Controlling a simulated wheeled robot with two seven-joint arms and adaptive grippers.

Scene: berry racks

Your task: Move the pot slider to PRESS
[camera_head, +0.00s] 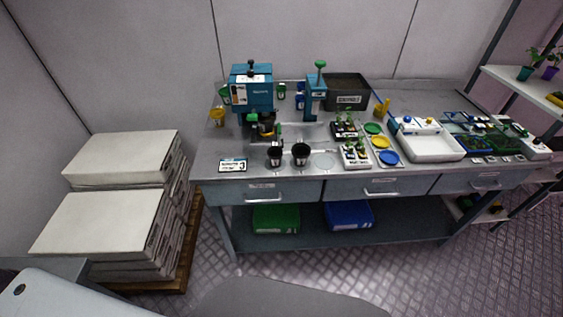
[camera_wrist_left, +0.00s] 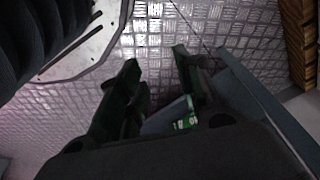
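The pot slider is too small to single out with certainty. A dark fixture with a yellow-orange part (camera_head: 266,128) sits under the front of the blue machine (camera_head: 252,93) at the bench's left. A metal plate (camera_head: 308,131) lies to its right. A smaller blue press-like stand (camera_head: 315,92) with a green knob on top stands behind that plate. Two black pots (camera_head: 275,157) stand at the front edge. My left gripper (camera_wrist_left: 157,62) shows in the left wrist view, its dark fingers apart and empty over the metal floor. No gripper shows in the head view.
The grey bench (camera_head: 215,146) also holds a black soil bin (camera_head: 346,107), coloured discs, a white tray (camera_head: 431,158) and seedling blocks. Green and blue bins lie on its lower shelf. White stacked slabs (camera_head: 105,221) stand on a pallet at left.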

